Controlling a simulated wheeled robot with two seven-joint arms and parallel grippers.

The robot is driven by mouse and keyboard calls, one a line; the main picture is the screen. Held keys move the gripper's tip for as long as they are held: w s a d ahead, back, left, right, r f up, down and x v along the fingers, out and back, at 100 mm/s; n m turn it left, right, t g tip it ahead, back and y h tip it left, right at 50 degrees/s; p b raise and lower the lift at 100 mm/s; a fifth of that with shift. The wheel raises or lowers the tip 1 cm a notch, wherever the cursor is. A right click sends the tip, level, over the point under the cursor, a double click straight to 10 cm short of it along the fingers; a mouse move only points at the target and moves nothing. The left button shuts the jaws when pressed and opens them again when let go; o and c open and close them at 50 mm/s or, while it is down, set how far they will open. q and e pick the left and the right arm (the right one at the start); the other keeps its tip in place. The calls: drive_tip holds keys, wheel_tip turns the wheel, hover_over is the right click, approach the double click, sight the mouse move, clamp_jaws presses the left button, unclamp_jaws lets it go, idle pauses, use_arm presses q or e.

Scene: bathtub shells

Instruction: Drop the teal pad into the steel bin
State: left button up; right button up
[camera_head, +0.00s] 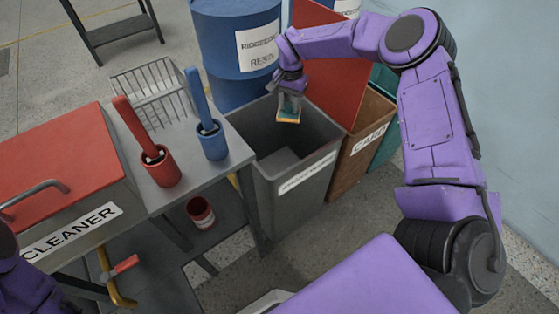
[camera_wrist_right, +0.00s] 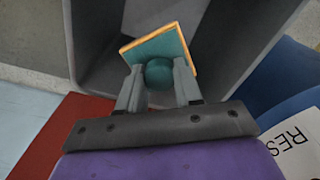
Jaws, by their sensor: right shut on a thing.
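The teal pad (camera_wrist_right: 158,48) is a flat square with an orange edge and a round teal knob. My right gripper (camera_wrist_right: 158,72) is shut on the knob, and the pad tilts beyond the fingertips. In the head view the right gripper (camera_head: 289,98) holds the pad (camera_head: 288,117) over the opening of the grey steel bin (camera_head: 318,182). The bin's label is hard to read. Its inside walls (camera_wrist_right: 105,45) show around the pad in the wrist view. Part of my left arm shows at the left edge of the head view, but its gripper is out of view.
A blue drum (camera_head: 240,45) stands behind the bin. A brown bin (camera_head: 362,148) with a raised red lid (camera_head: 318,62) is to its right. At left, a grey table (camera_head: 198,178) bears a wire rack (camera_head: 150,90), brushes in red and blue cups, and a red-topped cleaner box (camera_head: 60,165).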

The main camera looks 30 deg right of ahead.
sight(287, 116)
drive_tip(key=f+b, duration=0.3)
drive_tip(key=a+f+b, duration=0.1)
drive_tip(key=f, duration=0.1)
drive_tip(key=shift+w, duration=0.2)
drive_tip(key=shift+d+f+b, duration=0.1)
drive_tip(key=shift+f+b, duration=0.2)
drive_tip(key=shift+b, duration=0.1)
drive_tip(key=shift+s, duration=0.1)
drive_tip(key=o, duration=1.1)
wheel_tip(287, 116, up, 11)
drive_tip(key=shift+f+p, duration=0.15)
drive_tip(key=shift+p, duration=0.55)
